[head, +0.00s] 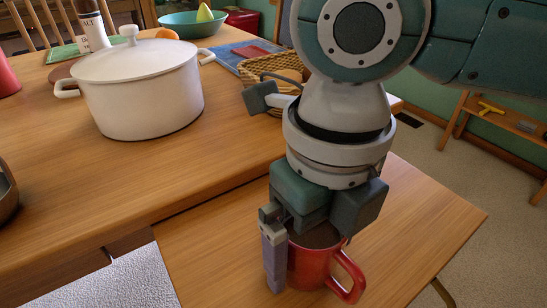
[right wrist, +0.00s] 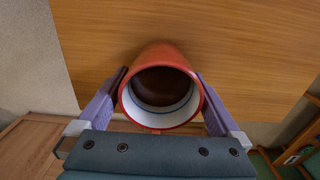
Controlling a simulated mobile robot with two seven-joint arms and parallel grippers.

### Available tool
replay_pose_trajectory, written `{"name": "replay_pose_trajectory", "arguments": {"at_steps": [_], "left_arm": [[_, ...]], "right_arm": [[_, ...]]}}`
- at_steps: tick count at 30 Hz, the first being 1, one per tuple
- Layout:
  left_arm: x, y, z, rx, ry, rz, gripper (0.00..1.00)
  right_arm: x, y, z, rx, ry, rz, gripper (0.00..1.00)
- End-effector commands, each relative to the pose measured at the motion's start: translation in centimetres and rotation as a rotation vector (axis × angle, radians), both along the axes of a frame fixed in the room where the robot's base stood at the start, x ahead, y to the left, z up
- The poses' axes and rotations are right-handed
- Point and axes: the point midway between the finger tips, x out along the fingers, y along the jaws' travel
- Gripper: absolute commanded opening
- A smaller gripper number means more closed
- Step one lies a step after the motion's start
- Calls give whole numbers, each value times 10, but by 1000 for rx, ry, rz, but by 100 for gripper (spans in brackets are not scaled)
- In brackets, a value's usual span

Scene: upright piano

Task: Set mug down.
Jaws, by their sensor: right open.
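A red mug (head: 312,266) with a white inside stands upright on the lower wooden surface (head: 205,255), its handle to the right. My right gripper (head: 300,262) points down over it and is open. One finger shows beside the mug at the left; the other is mostly hidden. In the right wrist view the mug (right wrist: 160,96) is between the two spread fingers, with something dark inside. The fingers are very close to its sides; I cannot tell whether either touches. My left gripper is out of view.
A white lidded pot (head: 142,95) stands on the higher wooden table (head: 120,178). A wicker basket (head: 262,92) is behind my right arm. A teal bowl (head: 192,24) with fruit is at the back. The lower surface is bare left of the mug.

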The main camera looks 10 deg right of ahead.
Motion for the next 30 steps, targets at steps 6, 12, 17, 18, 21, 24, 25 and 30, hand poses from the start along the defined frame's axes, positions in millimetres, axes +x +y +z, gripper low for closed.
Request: {"name": "replay_pose_trajectory", "arguments": {"at_steps": [6, 12, 17, 18, 21, 24, 25, 30], "left_arm": [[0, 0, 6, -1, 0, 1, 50], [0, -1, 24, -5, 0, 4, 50], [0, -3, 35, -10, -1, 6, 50], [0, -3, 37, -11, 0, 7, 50], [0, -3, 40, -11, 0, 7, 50], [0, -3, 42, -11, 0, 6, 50], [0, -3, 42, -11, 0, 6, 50], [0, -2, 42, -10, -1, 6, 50]], "right_arm": [[1, 0, 14, 0, -3, 0, 100], [1, 0, 59, 1, -5, 1, 100], [1, 0, 93, 1, -4, 1, 100], [1, 0, 100, 1, -4, 0, 100], [1, 0, 114, 1, -2, 0, 100], [0, 0, 121, 0, 0, 0, 100], [0, 0, 122, 0, 0, 0, 100], [0, 0, 124, 0, 0, -1, 100]]}}
